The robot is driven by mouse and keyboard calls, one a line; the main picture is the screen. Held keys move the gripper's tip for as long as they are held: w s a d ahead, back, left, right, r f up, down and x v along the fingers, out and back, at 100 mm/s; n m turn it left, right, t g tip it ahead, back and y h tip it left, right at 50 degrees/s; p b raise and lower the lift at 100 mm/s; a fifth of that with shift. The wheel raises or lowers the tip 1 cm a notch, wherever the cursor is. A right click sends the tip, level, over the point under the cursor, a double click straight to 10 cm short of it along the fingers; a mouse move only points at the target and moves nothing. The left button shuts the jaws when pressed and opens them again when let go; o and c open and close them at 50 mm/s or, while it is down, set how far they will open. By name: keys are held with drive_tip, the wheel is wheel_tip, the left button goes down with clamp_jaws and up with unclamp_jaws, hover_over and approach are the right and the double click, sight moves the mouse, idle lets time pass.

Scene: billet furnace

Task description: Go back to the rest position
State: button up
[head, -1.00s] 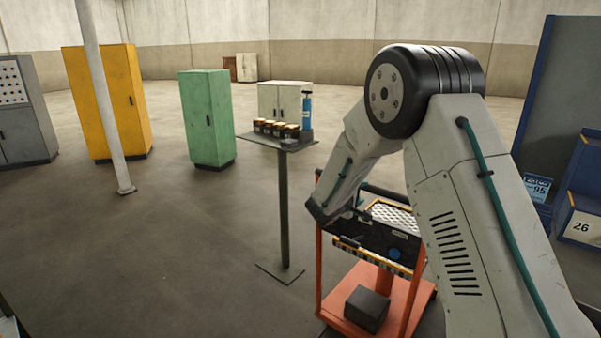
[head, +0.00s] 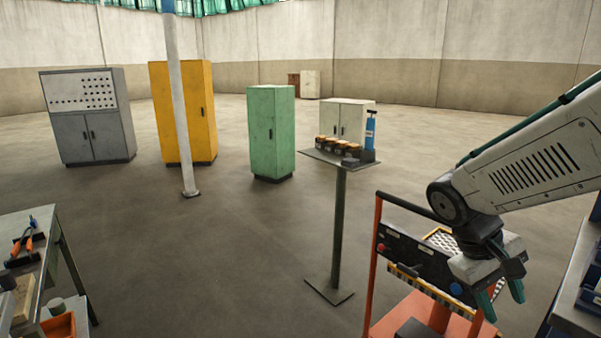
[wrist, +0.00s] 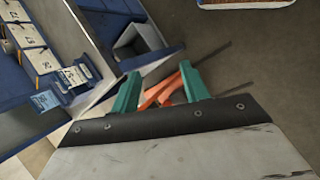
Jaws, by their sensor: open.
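My gripper (head: 502,300) hangs at the lower right of the head view, with its teal fingers pointing down and apart. It is beside the right part of the orange cart (head: 373,265) and overlaps it in the picture. In the wrist view my gripper (wrist: 158,72) is open. Orange bars with thin dark rods show between and beyond the fingers. I cannot tell what they belong to or how far below they are. My arm reaches in from the right edge, with the forearm sloping down to the wrist.
Blue shelving (head: 575,300) is close at right; blue bins (wrist: 140,45) show in the wrist view. A workbench (head: 62,250) stands at left. The middle floor is clear.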

drive_tip(key=s+a+r+m+t+y, duration=0.1)
drive_tip(key=s+a+r+t+y, duration=0.1)
drive_tip(key=s, duration=0.4)
drive_tip(key=s+a+r+m+t+y, duration=0.1)
drive_tip(key=s+a+r+y, duration=0.2)
drive_tip(key=s+a, duration=0.2)
drive_tip(key=shift+s+a+r+t, duration=0.2)
drive_tip(key=shift+s+r+t, duration=0.2)
drive_tip(key=shift+s, duration=0.65)
idle(0.5)
